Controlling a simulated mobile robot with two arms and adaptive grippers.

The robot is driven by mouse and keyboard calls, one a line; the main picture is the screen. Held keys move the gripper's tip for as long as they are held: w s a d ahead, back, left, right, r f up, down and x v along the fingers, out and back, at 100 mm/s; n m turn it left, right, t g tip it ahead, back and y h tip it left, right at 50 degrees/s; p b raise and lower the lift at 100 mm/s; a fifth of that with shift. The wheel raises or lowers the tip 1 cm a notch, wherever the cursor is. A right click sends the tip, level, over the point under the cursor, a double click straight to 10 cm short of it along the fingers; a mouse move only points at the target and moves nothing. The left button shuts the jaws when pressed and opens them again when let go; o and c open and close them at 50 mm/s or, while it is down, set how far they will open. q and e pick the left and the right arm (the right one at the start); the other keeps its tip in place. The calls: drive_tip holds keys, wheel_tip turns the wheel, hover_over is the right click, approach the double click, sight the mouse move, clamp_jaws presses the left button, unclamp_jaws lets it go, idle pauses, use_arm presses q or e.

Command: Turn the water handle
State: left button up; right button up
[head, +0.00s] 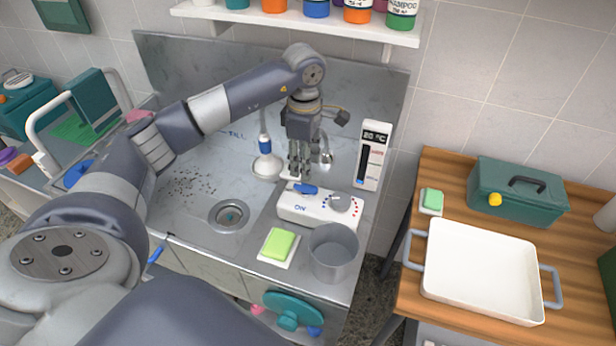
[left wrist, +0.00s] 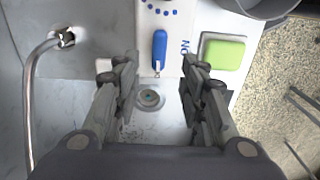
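The blue water handle (head: 305,189) sits on top of a white control box (head: 318,210) marked "ON", beside a grey knob (head: 339,202). My left gripper (head: 299,174) points down just above the handle. In the left wrist view the handle (left wrist: 159,50) lies lengthwise between the two fingertips of my left gripper (left wrist: 160,60), with a gap on both sides. The fingers are open and hold nothing. The gripper hides part of the wall fittings behind it in the head view. My right gripper is not in view.
A green sponge (head: 279,243) on a white dish and a grey cup (head: 333,252) stand in front of the box. A temperature panel (head: 372,156) stands behind it at right. The sink drain (head: 230,216) is to the left. A white tray (head: 480,270) rests on the wooden table.

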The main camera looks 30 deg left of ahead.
sight(306, 185)
use_arm(q)
wheel_tip(306, 185, down, 5)
drive_tip(key=shift+p, duration=0.85)
wheel_tip(306, 185, down, 3)
drive_tip(key=shift+f+p, duration=0.1)
drive_tip(key=shift+p, duration=0.3)
drive_tip(key=shift+w, duration=0.1)
drive_tip(key=shift+c, duration=0.3)
clamp_jaws()
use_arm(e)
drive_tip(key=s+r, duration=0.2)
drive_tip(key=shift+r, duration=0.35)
